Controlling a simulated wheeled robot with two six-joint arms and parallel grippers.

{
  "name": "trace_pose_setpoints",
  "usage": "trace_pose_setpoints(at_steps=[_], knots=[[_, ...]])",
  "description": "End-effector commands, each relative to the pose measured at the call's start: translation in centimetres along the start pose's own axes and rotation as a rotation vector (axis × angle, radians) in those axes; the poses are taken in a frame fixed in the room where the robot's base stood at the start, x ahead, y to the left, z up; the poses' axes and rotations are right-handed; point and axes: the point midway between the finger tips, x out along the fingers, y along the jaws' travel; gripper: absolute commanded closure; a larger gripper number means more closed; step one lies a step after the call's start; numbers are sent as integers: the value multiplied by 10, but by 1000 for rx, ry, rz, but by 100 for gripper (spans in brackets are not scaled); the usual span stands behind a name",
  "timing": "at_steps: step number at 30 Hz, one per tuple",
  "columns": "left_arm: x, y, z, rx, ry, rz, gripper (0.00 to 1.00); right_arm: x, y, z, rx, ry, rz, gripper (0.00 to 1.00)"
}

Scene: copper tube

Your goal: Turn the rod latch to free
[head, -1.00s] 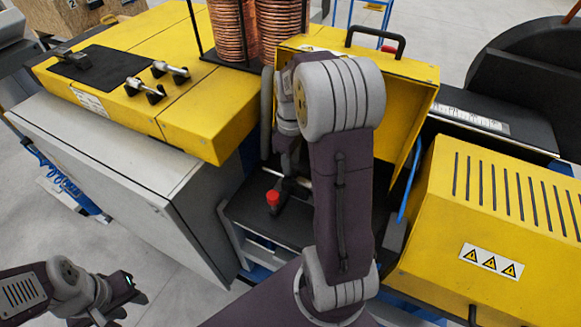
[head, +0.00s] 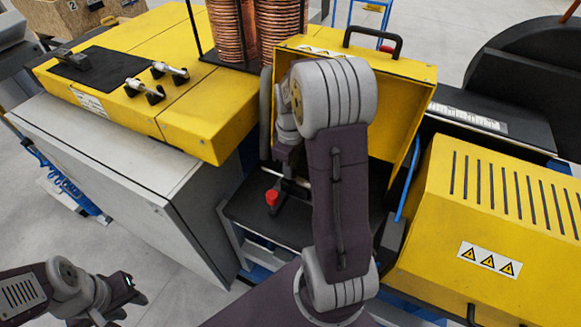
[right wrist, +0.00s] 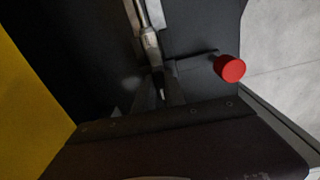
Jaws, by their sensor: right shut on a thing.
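My right gripper (right wrist: 162,92) reaches down inside the open yellow housing (head: 420,85). In the right wrist view its fingertips are dark and shut at the end of the rod latch, a metal rod with a thicker grey sleeve (right wrist: 150,45). The exact contact is in shadow. A red knob (right wrist: 229,68) on a thin dark stem stands beside the fingers; it also shows in the head view (head: 271,197). In the head view my right forearm hides most of the latch and fingers. My left gripper (head: 125,296) hangs at the lower left, away from the machine, its opening unclear.
Copper tube coils (head: 230,30) stand behind the housing. A yellow bench (head: 205,115) with small metal fittings (head: 155,82) is at the left, above a grey cabinet (head: 110,150). A yellow slotted cover (head: 510,215) stands close on the right. A black handle (head: 375,38) tops the housing.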

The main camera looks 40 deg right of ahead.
Motion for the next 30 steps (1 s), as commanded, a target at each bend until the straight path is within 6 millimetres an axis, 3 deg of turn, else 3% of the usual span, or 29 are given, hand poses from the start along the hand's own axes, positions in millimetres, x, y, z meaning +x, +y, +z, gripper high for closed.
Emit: trace_pose_setpoints(at_steps=[30], knots=[[-44, 1, -4, 0, 0, 0, 64, -2, -3, -1, 824, -2, 0, 100]])
